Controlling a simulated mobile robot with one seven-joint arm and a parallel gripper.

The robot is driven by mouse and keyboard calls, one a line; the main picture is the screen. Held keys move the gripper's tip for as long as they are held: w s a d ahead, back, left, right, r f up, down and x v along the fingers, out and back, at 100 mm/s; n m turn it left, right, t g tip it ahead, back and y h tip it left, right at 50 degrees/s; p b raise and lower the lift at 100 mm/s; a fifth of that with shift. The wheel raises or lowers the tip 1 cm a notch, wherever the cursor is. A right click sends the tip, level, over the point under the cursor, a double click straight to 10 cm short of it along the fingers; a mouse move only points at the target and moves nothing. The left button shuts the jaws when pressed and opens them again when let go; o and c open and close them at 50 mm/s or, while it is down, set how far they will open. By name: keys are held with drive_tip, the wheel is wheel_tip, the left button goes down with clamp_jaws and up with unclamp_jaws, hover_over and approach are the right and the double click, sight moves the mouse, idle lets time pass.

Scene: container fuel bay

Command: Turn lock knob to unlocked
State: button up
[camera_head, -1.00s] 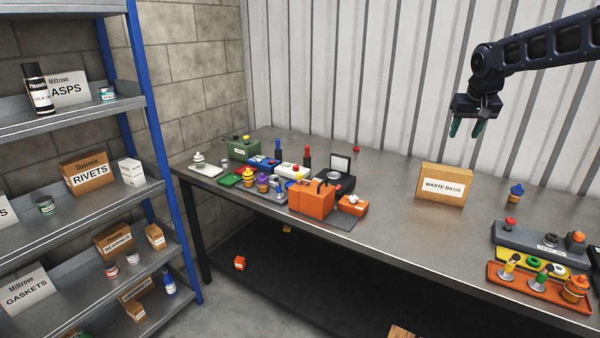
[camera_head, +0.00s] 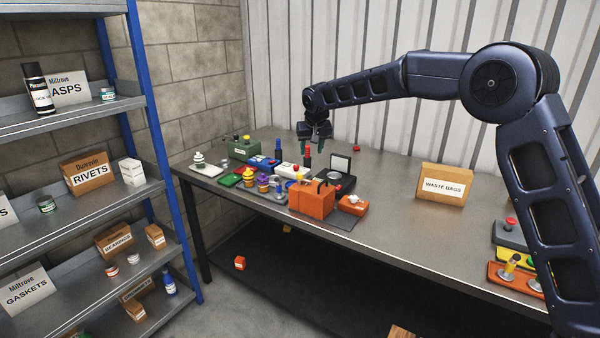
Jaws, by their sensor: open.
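My gripper (camera_head: 316,146) hangs above the cluster of devices at the back left of the workbench, fingers pointing down, open and empty. I cannot tell for sure which part is the lock knob. A small orange box with a white knob-like part (camera_head: 353,204) sits at the right front of the cluster, below and right of my gripper. A larger orange box (camera_head: 312,201) stands just left of it. A black case with a raised square lid (camera_head: 340,165) lies behind them. The knob's setting is too small to read.
The workbench (camera_head: 390,215) is clear between the cluster and the waste bags box (camera_head: 444,184). A green box (camera_head: 243,149) and several coloured devices fill the left end. My arm crosses the right side and partly hides the orange tray (camera_head: 513,278). Shelves (camera_head: 90,200) stand left.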

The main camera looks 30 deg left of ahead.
sight(300, 173)
drive_tip(key=a+f, duration=0.2)
drive_tip(key=f, duration=0.1)
drive_tip(key=w+a+f, duration=0.1)
drive_tip(key=f, duration=0.3)
drive_tip(key=a+f, duration=0.2)
drive_tip(key=f, duration=0.2)
drive_tip(key=shift+w+a+f, duration=0.15)
drive_tip(key=shift+a+f, duration=0.05)
drive_tip(key=shift+a, duration=0.1)
drive_tip(key=shift+c, duration=0.5)
drive_tip(key=c, duration=0.9)
